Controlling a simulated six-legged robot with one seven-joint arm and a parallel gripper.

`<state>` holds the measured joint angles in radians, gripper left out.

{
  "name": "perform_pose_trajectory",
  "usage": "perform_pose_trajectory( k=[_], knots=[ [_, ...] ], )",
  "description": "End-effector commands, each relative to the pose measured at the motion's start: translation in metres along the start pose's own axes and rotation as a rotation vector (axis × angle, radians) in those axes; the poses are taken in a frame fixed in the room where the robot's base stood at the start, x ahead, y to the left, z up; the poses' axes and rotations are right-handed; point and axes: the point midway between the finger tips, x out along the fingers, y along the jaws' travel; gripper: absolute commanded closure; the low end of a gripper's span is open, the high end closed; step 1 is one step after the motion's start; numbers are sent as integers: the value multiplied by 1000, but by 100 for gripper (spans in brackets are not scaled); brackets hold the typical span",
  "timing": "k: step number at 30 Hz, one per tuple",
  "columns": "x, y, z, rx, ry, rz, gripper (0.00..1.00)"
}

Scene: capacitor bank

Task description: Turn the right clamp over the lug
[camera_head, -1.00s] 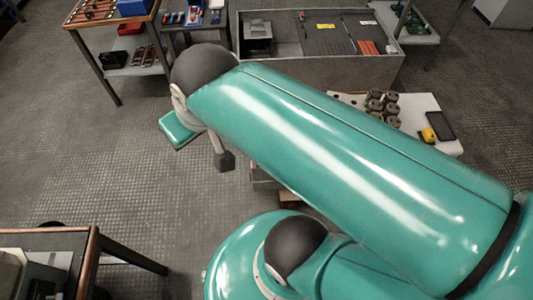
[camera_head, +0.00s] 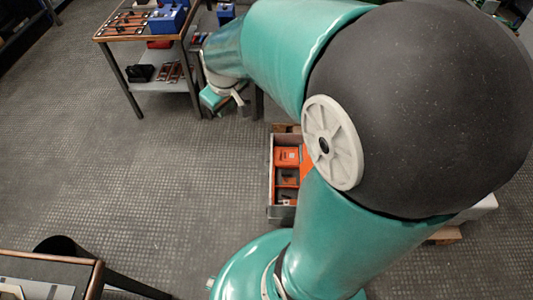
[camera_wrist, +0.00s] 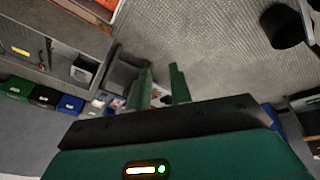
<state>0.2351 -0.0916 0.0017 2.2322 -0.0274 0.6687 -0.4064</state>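I cannot make out the right clamp or the lug in either view. In the wrist view, my gripper (camera_wrist: 161,77) shows as two green fingers standing apart with a gap between them. Nothing is held; small pale items show beyond the gap, too small to name. In the head view, the far end of my arm is beside the wooden-edged table (camera_head: 112,38) at the upper left, and my fingers cannot be made out there. Blue boxes (camera_head: 168,20) and copper-coloured bars (camera_head: 128,22) are on that table.
An orange-lined crate (camera_head: 272,180) stands on the floor below my arm. Another table (camera_head: 88,275) is at the lower left. Open floor lies between. In the wrist view, green (camera_wrist: 15,88), black (camera_wrist: 44,97) and blue (camera_wrist: 70,104) bins are at left, and a dark cylinder (camera_wrist: 284,26) at upper right.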

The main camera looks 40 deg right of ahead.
Motion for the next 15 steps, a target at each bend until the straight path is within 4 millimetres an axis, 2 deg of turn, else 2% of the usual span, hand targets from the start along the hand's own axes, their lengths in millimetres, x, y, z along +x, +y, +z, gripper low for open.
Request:
perform_pose_trajectory(
  k=[1, 7, 15],
  knots=[
    [13, 6, -1, -10, -15, -2, 79],
    [62, 34, -3, -60, -57, -5, 79],
    [136, 72, 6, -126, -110, -20, 79]
  ],
)
